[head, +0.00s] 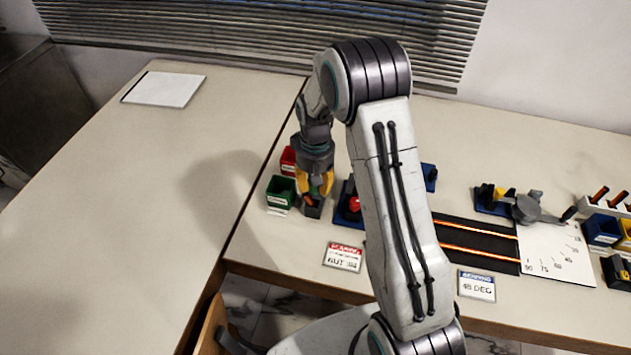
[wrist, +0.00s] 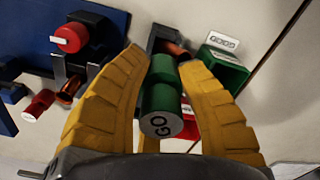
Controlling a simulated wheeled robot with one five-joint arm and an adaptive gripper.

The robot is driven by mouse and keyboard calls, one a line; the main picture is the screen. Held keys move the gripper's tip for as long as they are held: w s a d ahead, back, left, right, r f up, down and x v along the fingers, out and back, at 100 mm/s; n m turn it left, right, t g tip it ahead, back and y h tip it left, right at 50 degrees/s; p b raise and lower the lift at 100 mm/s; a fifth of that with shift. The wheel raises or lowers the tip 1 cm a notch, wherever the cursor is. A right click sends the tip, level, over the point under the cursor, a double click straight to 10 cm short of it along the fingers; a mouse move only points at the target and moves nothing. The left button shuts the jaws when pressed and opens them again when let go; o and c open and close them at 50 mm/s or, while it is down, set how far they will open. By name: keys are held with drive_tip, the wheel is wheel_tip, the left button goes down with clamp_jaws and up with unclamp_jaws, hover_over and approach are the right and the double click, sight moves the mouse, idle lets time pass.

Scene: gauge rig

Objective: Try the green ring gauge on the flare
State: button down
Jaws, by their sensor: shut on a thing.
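My gripper (wrist: 168,75) is shut on the green gauge (wrist: 160,100), a green cylinder whose pale end face reads "GO". In the head view my gripper (head: 316,190) points down just above a small dark block (head: 313,209) near the left end of the bench. The wrist view shows this dark block (wrist: 158,36) with a copper-red part beside the gauge's far end. Whether the gauge touches it is hidden. Another copper-coloured piece (wrist: 70,90) sits in a grey holder at the blue fixture (wrist: 100,20). I cannot tell which piece is the flare.
A green bin (head: 281,191) and a red bin (head: 288,160) stand left of my gripper. A red knob (wrist: 70,38) is on the blue fixture; a red cylinder (wrist: 38,105) lies nearby. A sign (head: 343,256) lies at the front. The left table is mostly clear.

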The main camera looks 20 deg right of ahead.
drive_tip(key=shift+r+p, duration=1.6)
drive_tip(key=shift+r, duration=1.15)
drive_tip(key=shift+d, duration=0.15)
